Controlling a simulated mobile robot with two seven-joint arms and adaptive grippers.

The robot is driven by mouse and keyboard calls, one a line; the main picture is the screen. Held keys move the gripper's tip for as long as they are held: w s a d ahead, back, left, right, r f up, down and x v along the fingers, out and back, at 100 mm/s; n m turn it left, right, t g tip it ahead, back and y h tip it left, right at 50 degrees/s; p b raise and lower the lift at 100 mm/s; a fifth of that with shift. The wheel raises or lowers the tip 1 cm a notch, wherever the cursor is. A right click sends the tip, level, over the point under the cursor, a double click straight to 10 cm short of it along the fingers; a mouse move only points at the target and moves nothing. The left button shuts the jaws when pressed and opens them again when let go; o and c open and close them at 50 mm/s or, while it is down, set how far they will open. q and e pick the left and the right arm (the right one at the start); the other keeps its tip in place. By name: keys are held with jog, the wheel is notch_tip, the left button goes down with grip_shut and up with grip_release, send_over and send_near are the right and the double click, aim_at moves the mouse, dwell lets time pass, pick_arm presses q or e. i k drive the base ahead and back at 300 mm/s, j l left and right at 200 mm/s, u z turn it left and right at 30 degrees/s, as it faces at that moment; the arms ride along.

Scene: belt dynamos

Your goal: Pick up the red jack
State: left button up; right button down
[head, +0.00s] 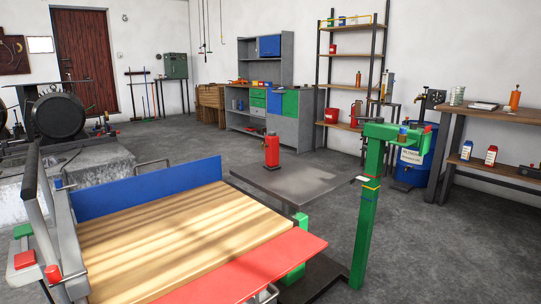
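A red jack (272,151), squat and cylindrical with a narrower dark top, stands upright on a dark grey metal table (325,178) in the middle of the head view. It sits near the table's far left part, and nothing is touching it from above. Neither of my grippers is in view.
A wood-topped bench (170,240) with a blue back board (150,188) and a red front strip (250,268) fills the near left. A green post (367,215) stands right of the dark table. A blue drum (412,165), shelves (350,87) and a wooden workbench (490,113) stand farther back.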

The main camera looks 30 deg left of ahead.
aim_at(272, 151)
jog(key=k+j, duration=0.15)
jog(key=j, duration=0.2)
jog(key=k+j, duration=0.15)
jog(key=j, duration=0.2)
jog(key=k+j+z, duration=0.1)
jog(key=j, duration=0.25)
jog(key=k+j, duration=0.15)
jog(key=j, duration=0.25)
jog(key=k+j+z, duration=0.15)
jog(key=j, duration=0.2)
jog(key=k+j, duration=0.1)
jog(key=j, duration=0.3)
jog(key=j+z, duration=0.1)
jog(key=j, duration=0.3)
jog(key=k+j+z, duration=0.1)
jog(key=j, duration=0.25)
jog(key=k+j+z, duration=0.1)
jog(key=j, duration=0.3)
jog(key=j+z, duration=0.1)
jog(key=j, duration=0.45)
jog(key=k+j+z, duration=0.15)
jog(key=j, duration=0.4)
jog(key=j+z, duration=0.2)
jog(key=j, duration=1)
jog(key=j+z, duration=0.15)
jog(key=j, duration=1)
jog(key=i, duration=0.05)
